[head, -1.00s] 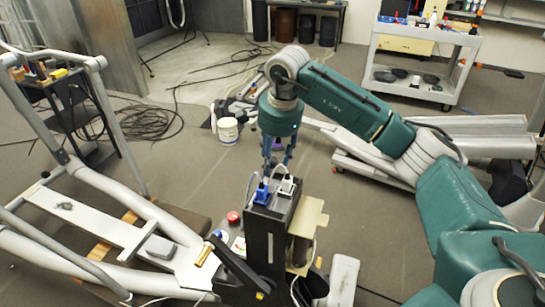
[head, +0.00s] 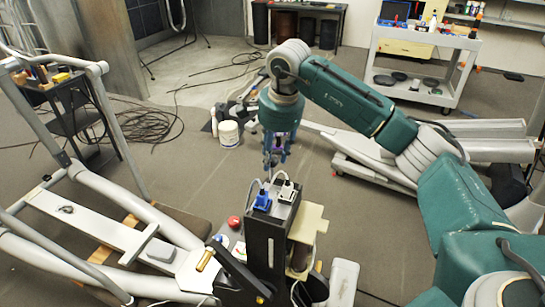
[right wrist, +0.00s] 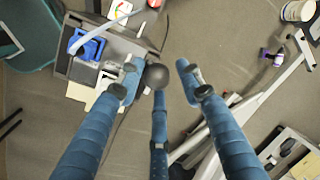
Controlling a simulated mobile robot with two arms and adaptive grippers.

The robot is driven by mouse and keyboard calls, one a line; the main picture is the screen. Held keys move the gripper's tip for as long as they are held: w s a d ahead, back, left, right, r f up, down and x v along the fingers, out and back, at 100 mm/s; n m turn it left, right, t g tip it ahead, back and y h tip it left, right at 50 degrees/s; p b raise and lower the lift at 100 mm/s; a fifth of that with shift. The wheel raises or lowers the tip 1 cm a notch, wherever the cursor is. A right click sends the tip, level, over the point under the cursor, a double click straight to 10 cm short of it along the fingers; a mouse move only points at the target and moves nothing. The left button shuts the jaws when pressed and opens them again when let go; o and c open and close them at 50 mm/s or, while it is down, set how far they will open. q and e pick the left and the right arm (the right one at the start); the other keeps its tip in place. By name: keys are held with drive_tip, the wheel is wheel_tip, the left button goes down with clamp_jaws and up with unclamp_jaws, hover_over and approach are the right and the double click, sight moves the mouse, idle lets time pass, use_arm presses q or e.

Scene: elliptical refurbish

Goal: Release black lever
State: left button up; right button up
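My right gripper (head: 275,163) hangs fingers down above and just beyond the far end of the dark box (head: 268,240). In the right wrist view its blue fingers (right wrist: 158,72) are spread apart. A dark round knob (right wrist: 156,76) shows between them, at the tip of the middle finger; I cannot tell whether it belongs to the lever or whether a finger touches it. In the head view a black lever-like bar (head: 238,268) slants along the left side of the box. My left gripper is not in view.
A blue plug (head: 262,201) and a white plug (head: 286,191) with cables stand on the box top. A red button (head: 234,222) is left of it. A grey tubular frame (head: 100,183) fills the left.

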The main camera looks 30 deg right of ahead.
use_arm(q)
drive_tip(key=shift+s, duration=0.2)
use_arm(e)
drive_tip(key=shift+s, duration=0.15)
drive_tip(key=r, duration=0.4)
drive_tip(key=s+r, duration=0.1)
drive_tip(key=r, duration=0.2)
drive_tip(key=s+r, duration=0.1)
drive_tip(key=r, duration=0.3)
drive_tip(key=shift+s+d+r, duration=0.15)
drive_tip(key=shift+d+r, duration=0.05)
drive_tip(key=shift+r, duration=0.15)
